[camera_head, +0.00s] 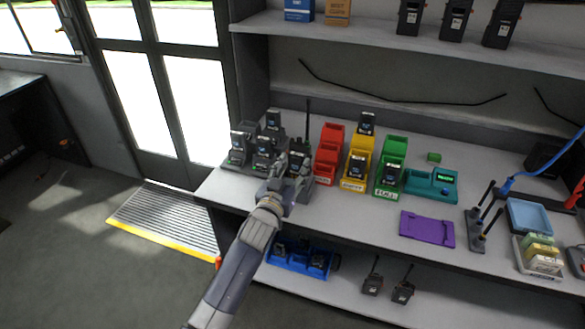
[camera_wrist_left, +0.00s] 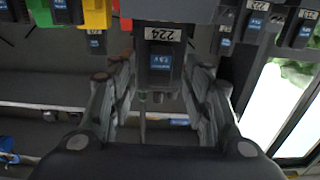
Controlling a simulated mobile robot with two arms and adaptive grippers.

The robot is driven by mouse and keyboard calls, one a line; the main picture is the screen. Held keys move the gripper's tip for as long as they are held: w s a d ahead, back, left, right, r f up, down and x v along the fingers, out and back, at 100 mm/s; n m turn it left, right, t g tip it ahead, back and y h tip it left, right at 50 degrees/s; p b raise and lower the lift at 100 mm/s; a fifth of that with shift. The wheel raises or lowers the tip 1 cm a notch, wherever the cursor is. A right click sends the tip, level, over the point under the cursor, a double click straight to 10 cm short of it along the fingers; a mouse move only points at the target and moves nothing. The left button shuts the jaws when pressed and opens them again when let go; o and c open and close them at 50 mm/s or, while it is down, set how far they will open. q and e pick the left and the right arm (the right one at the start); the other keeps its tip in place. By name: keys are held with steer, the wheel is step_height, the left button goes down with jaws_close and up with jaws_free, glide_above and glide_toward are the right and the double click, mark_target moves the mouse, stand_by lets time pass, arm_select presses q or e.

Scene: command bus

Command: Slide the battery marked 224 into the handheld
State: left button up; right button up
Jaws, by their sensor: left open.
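The battery marked 224 (camera_wrist_left: 160,65), black with a blue label, shows upside down between the two fingers of my left gripper (camera_wrist_left: 160,85) in the left wrist view. Gaps show on both sides of it, so the fingers are apart from it. A grey block (camera_wrist_left: 175,10) is behind it; I cannot tell whether the battery sits in that block. In the head view my left gripper (camera_head: 284,178) is at the counter, in front of a dark battery-like unit (camera_head: 299,158). A tall antenna (camera_head: 307,115), perhaps the handheld's, rises behind; its body is largely hidden. My right gripper is not in view.
Several batteries in grey chargers (camera_head: 237,152) stand left of the gripper. Red (camera_head: 328,155), yellow (camera_head: 357,165) and green (camera_head: 391,165) bins stand close on its right. Free counter surrounds the purple tray (camera_head: 427,228). Handhelds (camera_head: 373,280) and a blue tray (camera_head: 300,262) are on the lower shelf.

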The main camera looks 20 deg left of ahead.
arm_select(q)
steer(key=s, duration=1.2)
steer(key=shift+a, duration=0.25)
steer(key=s+f+g, duration=0.3)
steer(key=s+f, duration=0.2)
steer(key=f, duration=0.8)
steer(key=s+f+m+g, duration=0.1)
steer(key=s+f+g, duration=0.25)
steer(key=f, duration=0.85)
steer(key=s+f+g, duration=0.2)
steer(key=s+f, duration=0.3)
steer(key=f, duration=0.8)
steer(key=s+a+f+g, duration=0.1)
steer(key=s+f+g, duration=0.1)
steer(key=s+f, duration=0.4)
steer(key=s+a+f+g, duration=0.1)
steer(key=s+f+g, duration=0.2)
steer(key=s, duration=1.4)
steer(key=s+a+f+m+g, duration=0.1)
steer(key=s+f+g, duration=0.2)
steer(key=s+f, duration=0.7)
steer(key=shift+s+y, duration=0.3)
steer(key=shift+s, duration=0.7)
